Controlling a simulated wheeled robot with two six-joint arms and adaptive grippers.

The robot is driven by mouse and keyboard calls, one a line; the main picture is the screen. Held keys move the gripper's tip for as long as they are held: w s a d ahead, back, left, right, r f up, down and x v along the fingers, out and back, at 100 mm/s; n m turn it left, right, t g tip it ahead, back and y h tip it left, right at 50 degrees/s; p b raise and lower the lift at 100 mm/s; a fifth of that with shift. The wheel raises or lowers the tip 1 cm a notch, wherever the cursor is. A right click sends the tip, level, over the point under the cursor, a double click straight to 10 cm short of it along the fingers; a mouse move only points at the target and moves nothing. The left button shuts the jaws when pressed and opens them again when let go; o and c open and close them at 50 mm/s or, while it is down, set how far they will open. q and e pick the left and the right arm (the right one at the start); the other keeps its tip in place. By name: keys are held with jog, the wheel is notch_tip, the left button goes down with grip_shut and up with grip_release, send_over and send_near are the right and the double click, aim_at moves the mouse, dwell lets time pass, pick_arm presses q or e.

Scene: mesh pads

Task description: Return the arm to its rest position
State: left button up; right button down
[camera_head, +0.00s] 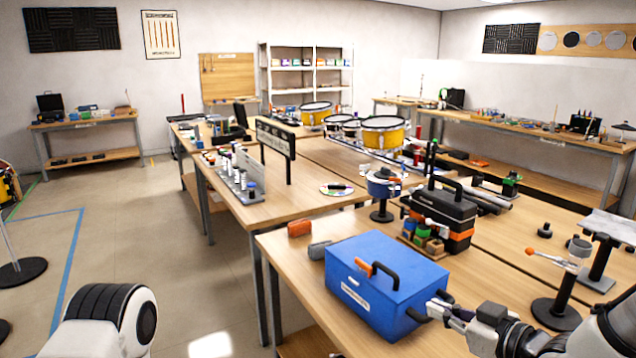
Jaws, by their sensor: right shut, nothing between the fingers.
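My right gripper (430,308) reaches in from the lower right. It is shut and empty, and its tips are close to the right side of a blue box (352,302). I cannot tell whether they touch it. The box is closed, with a black handle (385,272) and an orange-handled item (363,266) on its lid. The rest of my right arm (500,332) runs off the lower right edge. A white and black part of my left arm (110,320) shows at the lower left; its gripper is out of view.
A black toolbox (440,212) stands behind the blue box. An orange block (299,228) and a grey block (319,250) lie to its left. Black stands (557,315) are on the right. Drums (384,132) stand farther back. Open floor (190,270) lies left of the table.

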jog(key=s+a+f+m+g+h, duration=0.1)
jog(key=s+f+g, duration=0.35)
jog(key=f, duration=0.85)
jog(key=s+a+f+m+g+h, duration=0.1)
jog(key=s+f+g+h, duration=0.1)
jog(key=s+f, duration=0.85)
jog(key=s+d+f+m+g+h, duration=0.2)
jog(key=s+f+m+g, duration=0.1)
jog(key=s+f, duration=0.3)
jog(key=s+d+f+m+g+h, duration=0.3)
jog(key=s+f, duration=0.4)
jog(key=s, duration=0.3)
jog(key=shift+d, duration=0.25)
